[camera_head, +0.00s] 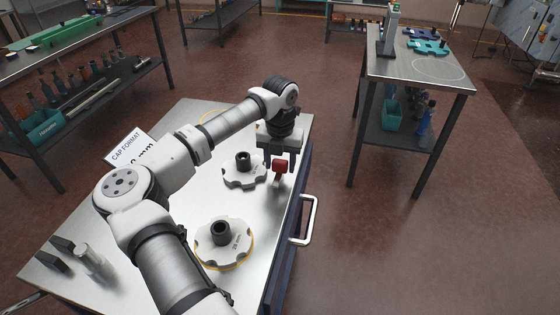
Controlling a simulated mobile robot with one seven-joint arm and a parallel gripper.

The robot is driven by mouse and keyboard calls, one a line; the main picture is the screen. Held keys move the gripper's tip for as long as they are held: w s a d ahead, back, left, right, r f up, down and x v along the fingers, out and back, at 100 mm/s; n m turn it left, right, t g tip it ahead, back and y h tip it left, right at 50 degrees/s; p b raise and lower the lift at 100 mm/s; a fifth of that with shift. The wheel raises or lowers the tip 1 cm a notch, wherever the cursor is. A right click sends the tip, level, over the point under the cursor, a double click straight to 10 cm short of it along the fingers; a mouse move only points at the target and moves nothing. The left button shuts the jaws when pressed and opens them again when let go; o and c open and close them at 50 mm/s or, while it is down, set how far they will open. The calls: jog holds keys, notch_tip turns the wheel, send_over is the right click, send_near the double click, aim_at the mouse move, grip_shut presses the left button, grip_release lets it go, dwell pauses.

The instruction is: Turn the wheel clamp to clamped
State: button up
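My gripper (279,158) points down over the right edge of the steel-topped trolley (180,240). A small red piece (280,166) with a short stem shows at its fingertips; I cannot tell if the fingers hold it or only stand around it. Two pale notched wheels with black hubs lie on the trolley: one wheel (240,180) just left of my gripper, the other wheel (237,245) nearer, with a yellow ring under it. No part is clearly recognisable as the wheel clamp, and its setting cannot be read.
A sign (131,148) reading "CAP FORMAT" stands on the trolley's left, partly hidden by my arm. A white handle (309,218) juts from the right side. A second table (440,75) with turquoise notched parts (428,46) stands back right. Open floor lies between.

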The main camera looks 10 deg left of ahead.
jog(key=c, duration=0.6)
jog(key=shift+c, duration=0.2)
jog(key=shift+m+b, duration=0.3)
jog(key=shift+b, duration=0.15)
jog(key=shift+f+m+b, duration=0.15)
jog(key=shift+m+b, duration=0.85)
jog(key=m+b, duration=0.3)
jog(key=m, duration=0.1)
jog(key=m+b, duration=0.1)
jog(key=m, duration=0.5)
jog(key=shift+b, duration=0.3)
jog(key=m, duration=0.5)
jog(key=shift+r+b, duration=0.25)
jog(key=shift+b, duration=0.05)
jog(key=shift+m, duration=0.3)
